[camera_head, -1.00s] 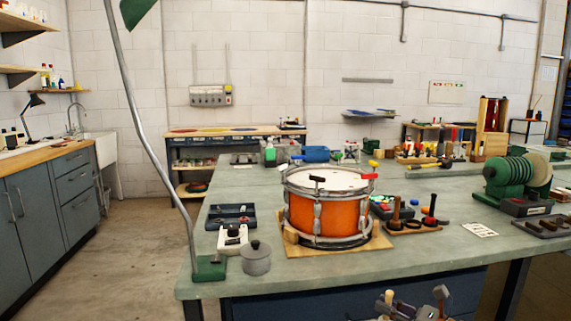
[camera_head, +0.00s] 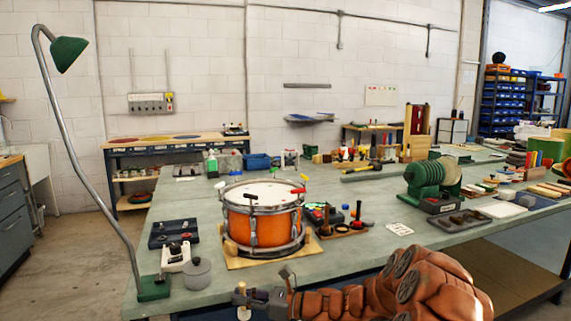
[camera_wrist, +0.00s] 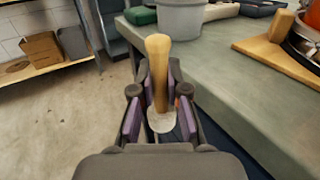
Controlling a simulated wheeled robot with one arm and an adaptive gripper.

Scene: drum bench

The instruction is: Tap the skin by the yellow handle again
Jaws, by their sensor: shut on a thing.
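The drum (camera_head: 262,222) has an orange shell, a pale skin (camera_head: 262,194) and metal rims, and stands upright on a wooden board. Small tuning handles stand around its top rim: a black one (camera_head: 250,197) at the front and a red one (camera_head: 298,190) at the right. A small yellow handle (camera_head: 304,177) shows behind the red one. My gripper (camera_wrist: 160,100) is shut on a tool with a light wooden handle (camera_wrist: 158,65); its lower end is pale and partly hidden by the fingers. In the head view my gripper (camera_head: 262,299) is low, off the bench's front edge and apart from the drum.
The green-grey bench (camera_head: 215,275) has a lidded grey pot (camera_head: 197,273), a dark tray (camera_head: 173,232) and a lamp (camera_head: 62,150) at the left. A wooden tool stand (camera_head: 345,230) and a green ribbed machine (camera_head: 430,180) are right of the drum.

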